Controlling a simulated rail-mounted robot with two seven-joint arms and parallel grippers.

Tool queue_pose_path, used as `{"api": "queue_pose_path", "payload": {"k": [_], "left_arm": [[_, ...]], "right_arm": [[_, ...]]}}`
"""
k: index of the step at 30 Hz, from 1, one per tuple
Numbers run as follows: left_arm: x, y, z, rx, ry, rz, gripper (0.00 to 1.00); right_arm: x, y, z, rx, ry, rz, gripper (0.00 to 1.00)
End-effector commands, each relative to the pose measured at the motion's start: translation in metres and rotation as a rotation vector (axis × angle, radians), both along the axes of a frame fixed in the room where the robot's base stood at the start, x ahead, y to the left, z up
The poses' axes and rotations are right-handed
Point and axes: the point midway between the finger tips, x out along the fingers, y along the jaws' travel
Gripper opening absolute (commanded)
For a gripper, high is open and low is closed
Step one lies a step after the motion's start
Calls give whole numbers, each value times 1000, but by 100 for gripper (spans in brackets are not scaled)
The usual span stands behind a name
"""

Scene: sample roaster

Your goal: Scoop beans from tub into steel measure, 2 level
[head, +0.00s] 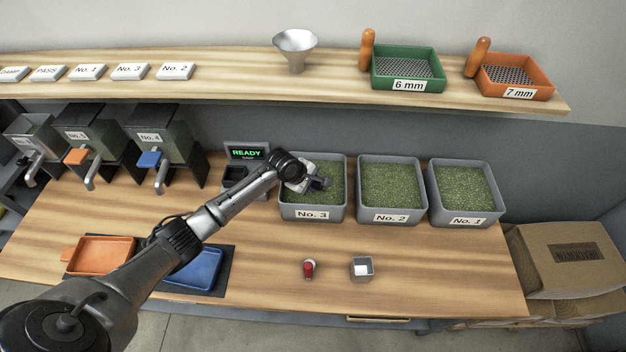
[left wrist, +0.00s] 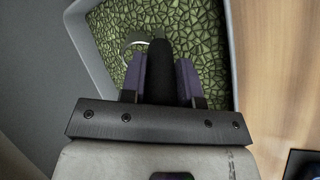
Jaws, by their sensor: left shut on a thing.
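My left gripper (head: 318,184) is over the grey tub labelled No. 3 (head: 312,214), which holds green beans (head: 328,200). In the left wrist view, the gripper (left wrist: 160,80) is shut on a dark handle (left wrist: 158,58), seemingly the scoop's. A pale curved rim shows beside the handle, above or among the beans (left wrist: 190,25); whether it holds beans I cannot tell. My right gripper is not in view.
Tubs No. 2 (head: 391,217) and No. 1 (head: 466,219) stand to the right. A device reading READY (head: 246,153) is to the left. A red-topped item (head: 308,268) stands near the cup. The shelf above holds a funnel (head: 295,46) and sieves. The right front bench is clear.

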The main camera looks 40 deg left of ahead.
Motion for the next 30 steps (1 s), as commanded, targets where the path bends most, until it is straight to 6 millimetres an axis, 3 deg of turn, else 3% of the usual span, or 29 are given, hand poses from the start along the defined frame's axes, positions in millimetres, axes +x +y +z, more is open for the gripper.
{"api": "queue_pose_path", "payload": {"k": [18, 30], "left_arm": [[9, -5, 23, 79, 173, 0, 0], [17, -8, 37, 132, 286, -1, 0]], "right_arm": [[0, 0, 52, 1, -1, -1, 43], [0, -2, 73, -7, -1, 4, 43]]}}
